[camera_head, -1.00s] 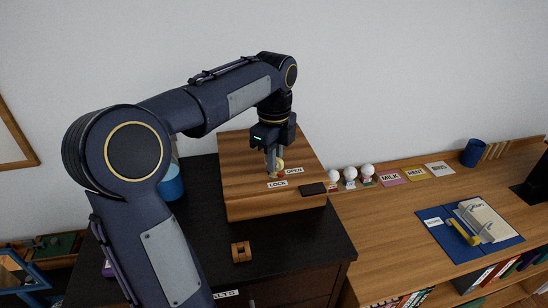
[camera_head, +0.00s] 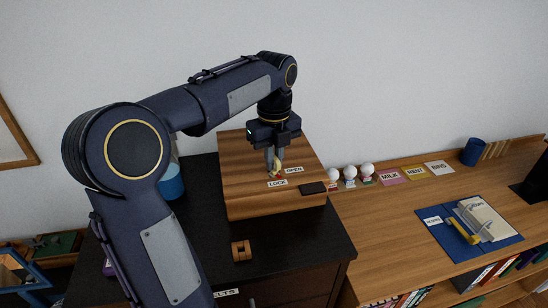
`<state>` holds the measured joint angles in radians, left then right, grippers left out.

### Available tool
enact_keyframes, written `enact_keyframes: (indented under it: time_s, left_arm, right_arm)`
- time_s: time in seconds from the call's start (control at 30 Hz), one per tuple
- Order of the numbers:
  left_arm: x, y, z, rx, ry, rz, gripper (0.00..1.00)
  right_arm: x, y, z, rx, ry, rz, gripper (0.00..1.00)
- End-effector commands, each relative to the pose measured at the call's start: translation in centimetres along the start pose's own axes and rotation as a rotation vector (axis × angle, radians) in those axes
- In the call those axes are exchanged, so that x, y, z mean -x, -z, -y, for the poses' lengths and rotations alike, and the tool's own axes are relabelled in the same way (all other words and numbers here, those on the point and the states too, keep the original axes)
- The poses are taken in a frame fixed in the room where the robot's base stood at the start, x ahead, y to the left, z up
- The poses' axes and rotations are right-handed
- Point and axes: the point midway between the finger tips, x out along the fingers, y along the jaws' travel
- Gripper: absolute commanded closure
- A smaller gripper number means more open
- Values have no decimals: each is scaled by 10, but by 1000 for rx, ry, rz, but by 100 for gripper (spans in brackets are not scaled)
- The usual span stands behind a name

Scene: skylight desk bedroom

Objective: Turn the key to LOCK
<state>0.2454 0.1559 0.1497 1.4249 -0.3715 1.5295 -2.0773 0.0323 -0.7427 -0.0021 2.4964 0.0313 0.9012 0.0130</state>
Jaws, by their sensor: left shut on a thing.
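A wooden box (camera_head: 241,187) with a sloped top stands on the black cabinet top. Its top carries a LOCK label (camera_head: 277,184) and an OPEN label (camera_head: 294,169). My left gripper (camera_head: 275,168) points down at the box top and is shut on the brass key (camera_head: 276,162), just above the LOCK label and left of the OPEN label. The fingers cover much of the key, and the keyhole is hidden. My right gripper is not in view.
A dark flat block (camera_head: 312,188) lies on the box's right side. A small brown wooden piece (camera_head: 241,252) sits in front on the black cabinet top (camera_head: 300,242). A blue cup (camera_head: 172,183) stands left of the box. Several white-topped figures and label cards line the desk's back.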

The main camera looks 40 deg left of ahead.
Motion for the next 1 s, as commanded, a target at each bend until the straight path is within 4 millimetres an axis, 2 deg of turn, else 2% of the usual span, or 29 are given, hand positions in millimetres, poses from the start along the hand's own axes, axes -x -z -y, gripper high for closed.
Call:
enact_keyframes:
  time_s: [0.13, 0.33, 0.67, 0.8, 0.83, 1.0]
  left_arm:
    - [0, 0, 0, -32, 0, -1, 100]
    - [0, 0, 0, -239, 0, -1, 100]
    - [0, 0, 0, -286, 0, -1, 100]
    - [0, 0, 0, -442, 0, -1, 100]
    - [0, 0, 0, -447, 0, -1, 87]
    - [0, 0, 0, -441, 0, -1, 65]
  right_arm:
    - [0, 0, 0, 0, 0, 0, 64]
    - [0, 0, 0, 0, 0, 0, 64]
    - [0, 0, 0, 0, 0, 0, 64]
    - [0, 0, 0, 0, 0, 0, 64]
    - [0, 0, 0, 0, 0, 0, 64]
    - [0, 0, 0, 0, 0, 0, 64]
